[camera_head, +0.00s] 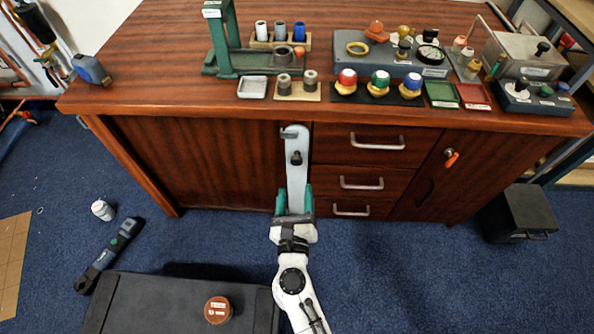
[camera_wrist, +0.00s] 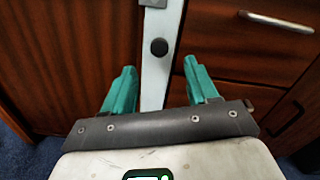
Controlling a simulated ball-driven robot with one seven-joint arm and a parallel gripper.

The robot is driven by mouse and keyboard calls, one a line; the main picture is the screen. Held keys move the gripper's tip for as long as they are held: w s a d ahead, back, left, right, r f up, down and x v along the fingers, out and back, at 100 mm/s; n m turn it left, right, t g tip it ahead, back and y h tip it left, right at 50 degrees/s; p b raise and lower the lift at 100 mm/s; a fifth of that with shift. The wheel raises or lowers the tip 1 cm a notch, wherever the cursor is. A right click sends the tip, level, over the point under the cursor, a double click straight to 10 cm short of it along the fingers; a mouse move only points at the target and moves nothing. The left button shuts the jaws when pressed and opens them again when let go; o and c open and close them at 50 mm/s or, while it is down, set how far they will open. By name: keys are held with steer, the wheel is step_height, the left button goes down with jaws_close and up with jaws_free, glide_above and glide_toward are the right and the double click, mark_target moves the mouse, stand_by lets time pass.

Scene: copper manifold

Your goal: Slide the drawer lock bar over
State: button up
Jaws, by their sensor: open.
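The drawer lock bar (camera_head: 297,160) is a pale grey upright strip on the bench front, just left of the drawers, with a dark round knob (camera_head: 296,158) on it. In the wrist view the bar (camera_wrist: 155,75) runs up the middle, with its knob (camera_wrist: 159,47) above and beyond the fingertips. My gripper (camera_head: 294,193) is low in front of the bar, below the knob. In the wrist view its two green fingers (camera_wrist: 164,80) are spread wide, one on each side of the bar, with nothing between them held. Whether the fingers touch the bar cannot be told.
Three drawers with metal handles (camera_head: 377,142) lie right of the bar, and a cabinet door with an orange key (camera_head: 452,160) is further right. A black case (camera_head: 180,303) stands on the floor at lower left. A dark box (camera_head: 519,212) stands at right.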

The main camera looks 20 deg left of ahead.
mark_target(297, 164)
steer(key=shift+m+h, duration=0.3)
steer(key=shift+m, duration=0.2)
steer(key=b+x, duration=0.1)
steer(key=x, duration=0.2)
steer(key=b+x, duration=0.1)
steer(key=x, duration=0.3)
steer(key=f+b+x, duration=0.1)
steer(key=x, duration=0.2)
steer(key=shift+w+a, duration=0.25)
steer(key=shift+w, duration=0.05)
steer(key=shift+c, duration=0.2)
jaws_close()
